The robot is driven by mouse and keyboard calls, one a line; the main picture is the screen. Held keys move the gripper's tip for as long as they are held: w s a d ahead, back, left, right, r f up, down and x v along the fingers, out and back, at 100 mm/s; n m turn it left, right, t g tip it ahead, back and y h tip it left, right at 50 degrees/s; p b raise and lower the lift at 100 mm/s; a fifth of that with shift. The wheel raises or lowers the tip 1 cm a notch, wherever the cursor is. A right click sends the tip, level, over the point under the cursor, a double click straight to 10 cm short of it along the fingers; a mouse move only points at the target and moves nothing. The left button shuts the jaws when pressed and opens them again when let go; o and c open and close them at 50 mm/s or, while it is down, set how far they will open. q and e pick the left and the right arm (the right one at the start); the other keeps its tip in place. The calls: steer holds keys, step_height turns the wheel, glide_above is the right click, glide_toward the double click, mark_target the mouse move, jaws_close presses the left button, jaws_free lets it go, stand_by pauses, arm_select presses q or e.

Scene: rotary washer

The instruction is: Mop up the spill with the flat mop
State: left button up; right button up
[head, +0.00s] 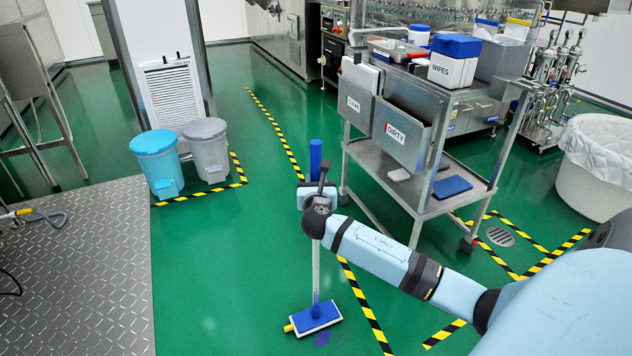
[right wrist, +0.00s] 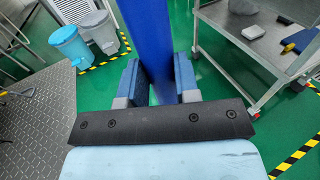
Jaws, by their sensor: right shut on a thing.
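The flat mop stands nearly upright in the head view, with its blue grip (head: 315,158) on top and a pale pole (head: 316,265) below. Its blue and white head (head: 314,316) is low in the picture, at the floor, with a yellow tab at its left end. My right gripper (head: 318,190) is shut around the handle; the right wrist view shows the blue grip (right wrist: 146,35) between its fingers. A small purple-blue spill (head: 322,339) shows on the green floor just below the mop head. Whether more lies under the head is hidden. My left gripper is out of view.
A steel cart (head: 435,208) with a DIRTY bin stands right of the mop. A blue bin (head: 157,160) and a grey bin (head: 206,150) stand at left. Metal plate flooring (head: 80,260) lies left. Green floor around the mop head is mostly clear.

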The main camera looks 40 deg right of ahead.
steer(key=shift+f, duration=0.6)
steer(key=shift+s, duration=0.1)
steer(key=shift+s+a+r+p, duration=0.1)
steer(key=shift+s+a+p, duration=0.2)
steer(key=shift+s+p, duration=0.45)
steer(key=shift+s+a+f+p, duration=0.15)
steer(key=shift+s+p, duration=0.1)
steer(key=shift+s, duration=0.25)
steer(key=shift+s+a+f+p, duration=0.15)
steer(key=shift+s+p, duration=0.1)
steer(key=shift+s, duration=0.25)
